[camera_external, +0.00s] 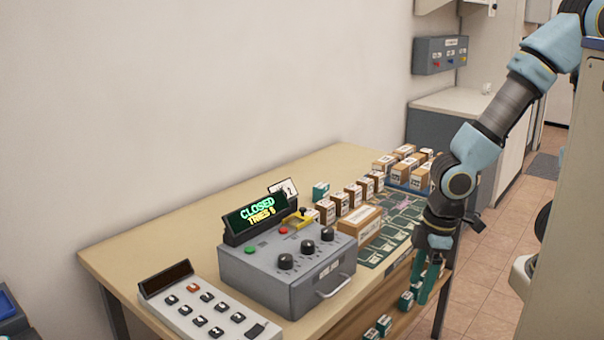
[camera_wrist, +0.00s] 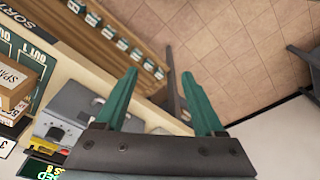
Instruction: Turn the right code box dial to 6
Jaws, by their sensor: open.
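The grey code box (camera_external: 276,283) stands on the wooden table, with three black dials on its sloped top. The right dial (camera_external: 327,234) is the one farthest right in the external view; its setting is too small to read. The box's display (camera_external: 258,213) reads "CLOSED TRIES 6". My gripper (camera_external: 427,284) hangs beyond the table's front edge, right of the box and apart from it. Its green fingers are open and empty. In the wrist view, my gripper (camera_wrist: 165,98) spans the lower middle, with the code box (camera_wrist: 85,106) partly hidden behind the left finger.
A keypad (camera_external: 208,308) sits left of the box. A cardboard parcel (camera_external: 360,226) and a row of small boxes (camera_external: 355,193) stand right of and behind it. A shelf below the table holds small green boxes (camera_external: 384,325). Open floor lies to the right.

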